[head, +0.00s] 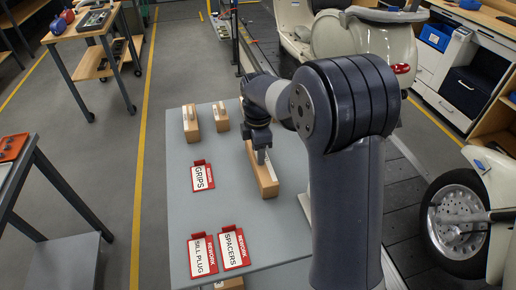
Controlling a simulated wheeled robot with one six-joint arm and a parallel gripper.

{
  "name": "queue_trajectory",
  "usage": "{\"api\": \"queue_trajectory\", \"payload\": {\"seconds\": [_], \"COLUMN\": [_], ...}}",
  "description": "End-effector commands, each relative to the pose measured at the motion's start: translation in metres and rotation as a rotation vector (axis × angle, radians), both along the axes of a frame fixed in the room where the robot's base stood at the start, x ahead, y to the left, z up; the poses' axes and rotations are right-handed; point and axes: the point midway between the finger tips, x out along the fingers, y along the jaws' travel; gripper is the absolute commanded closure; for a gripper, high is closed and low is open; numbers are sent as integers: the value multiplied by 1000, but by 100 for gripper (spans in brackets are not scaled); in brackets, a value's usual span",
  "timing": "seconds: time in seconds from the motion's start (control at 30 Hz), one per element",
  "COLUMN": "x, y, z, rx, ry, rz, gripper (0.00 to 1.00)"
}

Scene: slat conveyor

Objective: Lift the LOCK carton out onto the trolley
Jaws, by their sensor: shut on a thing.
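My gripper (261,156) points down over the grey tabletop and is shut on a long brown carton (267,187) with a pale top strip. The carton lies lengthwise near the right side of the grey top. I cannot tell whether it touches the surface, and no lettering on it can be read. No carton in view shows a readable LOCK label. The grey top (185,219) may be the trolley's, but its underside is hidden. My arm hides part of its right side.
Two small brown cartons (191,128) (221,119) stand at the far end, and another (230,284) shows at the near edge. Red-edged cards read GRIPS (202,178), SPACERS (233,250) and SILL PLUG (202,257).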

Motion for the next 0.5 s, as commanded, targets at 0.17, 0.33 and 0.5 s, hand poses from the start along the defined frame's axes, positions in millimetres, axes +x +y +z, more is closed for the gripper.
{"api": "queue_trajectory", "payload": {"seconds": [0.17,0.33,0.5], "x": [0,0,0], "y": [0,0,0], "z": [-1,-1,-1], "rx": [0,0,0], "ry": [-1,-1,-1], "rz": [0,0,0], "gripper": [91,91,45]}}
